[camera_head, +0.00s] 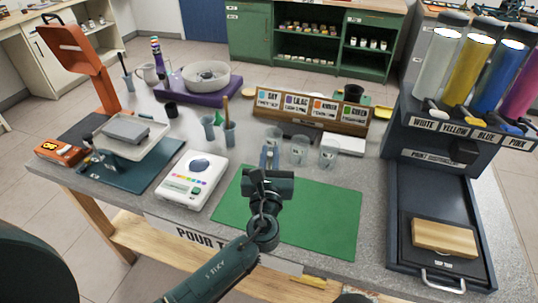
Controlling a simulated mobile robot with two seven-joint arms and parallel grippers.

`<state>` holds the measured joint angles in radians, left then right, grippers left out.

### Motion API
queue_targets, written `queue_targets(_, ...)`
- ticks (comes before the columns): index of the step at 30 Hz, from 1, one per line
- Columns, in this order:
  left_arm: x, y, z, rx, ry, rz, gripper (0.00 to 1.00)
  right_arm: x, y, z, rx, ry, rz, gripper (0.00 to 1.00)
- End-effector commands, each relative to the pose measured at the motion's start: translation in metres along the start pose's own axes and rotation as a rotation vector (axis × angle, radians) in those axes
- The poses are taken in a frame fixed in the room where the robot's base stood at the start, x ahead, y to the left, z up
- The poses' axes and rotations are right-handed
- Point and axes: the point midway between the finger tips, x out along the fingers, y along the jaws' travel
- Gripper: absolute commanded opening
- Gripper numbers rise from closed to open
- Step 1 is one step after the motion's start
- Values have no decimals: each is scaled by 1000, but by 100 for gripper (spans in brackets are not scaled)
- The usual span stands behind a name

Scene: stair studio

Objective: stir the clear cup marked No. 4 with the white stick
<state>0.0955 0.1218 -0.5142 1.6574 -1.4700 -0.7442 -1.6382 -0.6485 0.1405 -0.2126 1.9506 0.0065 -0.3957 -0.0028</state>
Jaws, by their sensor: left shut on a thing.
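Several clear cups stand in a row at the back edge of the green mat (312,215). One is the right-hand cup (328,154), another the middle cup (299,151). The cup numbers are too small to read, so I cannot tell which is No. 4. My left gripper (268,160) is over the back left of the mat, in front of the left end of the row. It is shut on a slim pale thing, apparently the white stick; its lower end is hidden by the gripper. My right gripper is not in view.
A white scale (192,180) stands left of the mat. Holders with sticks (229,134) are behind it. A wooden rack with colour labels (310,117) stands behind the cups. A dark paint dispenser (455,152) is at the right. The mat's right half is clear.

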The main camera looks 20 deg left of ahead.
Motion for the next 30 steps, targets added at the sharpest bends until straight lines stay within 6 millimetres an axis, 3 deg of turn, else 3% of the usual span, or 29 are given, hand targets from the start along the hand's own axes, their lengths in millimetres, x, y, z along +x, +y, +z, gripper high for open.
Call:
queue_targets(5,0,0,6,-4,0,1,0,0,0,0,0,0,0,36)
queue_targets(30,0,0,75,-4,-2,2,0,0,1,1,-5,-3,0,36)
